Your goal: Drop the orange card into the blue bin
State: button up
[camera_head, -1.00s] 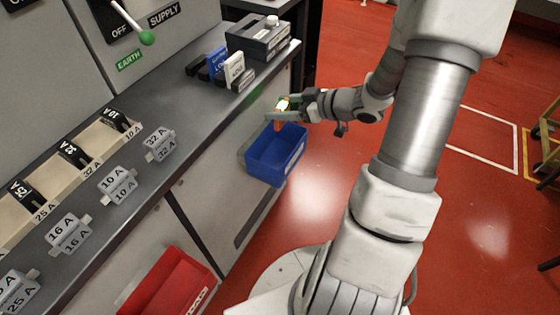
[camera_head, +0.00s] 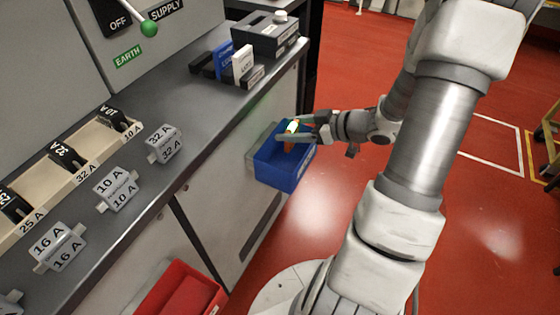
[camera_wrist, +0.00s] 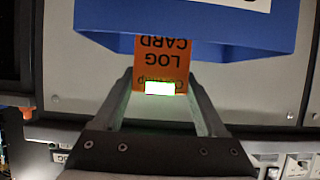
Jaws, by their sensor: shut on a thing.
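The orange card (camera_wrist: 162,60) reads "LOG CARD" in the wrist view and hangs between my two fingers. In the head view the orange card (camera_head: 289,142) is a small upright strip. My gripper (camera_head: 294,138) is shut on it, at the blue bin's opening. The blue bin (camera_head: 281,174) is fixed on the cabinet front below the counter edge. In the wrist view the blue bin (camera_wrist: 240,32) lies just beyond the fingers, and the card overlaps its wall. I cannot tell how far the card reaches inside.
A red bin (camera_head: 180,292) is on the cabinet front at the lower left. The grey counter (camera_head: 190,110) carries several labelled fuse blocks, a blue and a white upright block and a dark box (camera_head: 265,35). Red floor to the right is open.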

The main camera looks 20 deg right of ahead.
jog(key=o, duration=1.3)
jog(key=shift+s, duration=0.1)
